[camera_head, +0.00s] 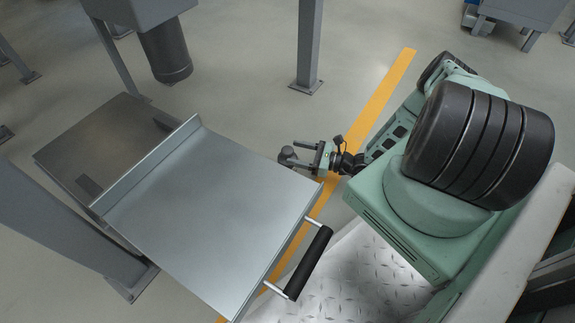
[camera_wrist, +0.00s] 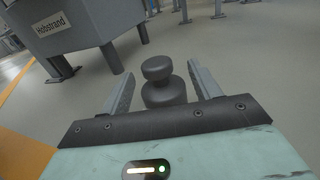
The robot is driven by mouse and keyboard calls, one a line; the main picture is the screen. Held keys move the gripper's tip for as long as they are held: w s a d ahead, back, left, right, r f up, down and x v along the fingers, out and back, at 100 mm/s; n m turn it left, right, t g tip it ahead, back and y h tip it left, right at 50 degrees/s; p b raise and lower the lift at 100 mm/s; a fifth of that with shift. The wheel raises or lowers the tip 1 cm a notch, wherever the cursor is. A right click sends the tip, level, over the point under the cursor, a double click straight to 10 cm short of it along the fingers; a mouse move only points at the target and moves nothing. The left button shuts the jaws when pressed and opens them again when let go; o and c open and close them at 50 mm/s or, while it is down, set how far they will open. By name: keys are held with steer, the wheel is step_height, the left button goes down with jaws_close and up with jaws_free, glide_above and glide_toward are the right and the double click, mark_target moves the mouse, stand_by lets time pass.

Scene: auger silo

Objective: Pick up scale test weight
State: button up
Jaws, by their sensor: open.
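The scale test weight (camera_wrist: 160,88) is a dark grey cylinder with a round knob on a narrow neck. In the wrist view it stands upright between the two fingers of my gripper (camera_wrist: 159,75), with a visible gap on each side. The gripper is open. Its lower part is hidden behind the gripper's dark front edge. In the head view the weight (camera_head: 287,154) is a small dark shape at the tips of my gripper (camera_head: 303,157), just beyond the metal tray's right corner. I cannot tell what it rests on.
A grey metal tray (camera_head: 210,210) with a black handle (camera_head: 308,262) lies left of and below my gripper in the head view. A steel plate (camera_head: 100,145) is behind it. A grey post (camera_head: 308,50) stands farther back. Floor around the yellow stripe (camera_head: 375,100) is open.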

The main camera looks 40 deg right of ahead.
mark_target(282, 150)
steer(key=b+x, duration=0.4)
steer(key=x, duration=0.1)
steer(key=shift+a+f, duration=0.15)
steer(key=shift+w+a, duration=0.15)
jaws_close()
steer(key=shift+r, duration=0.35)
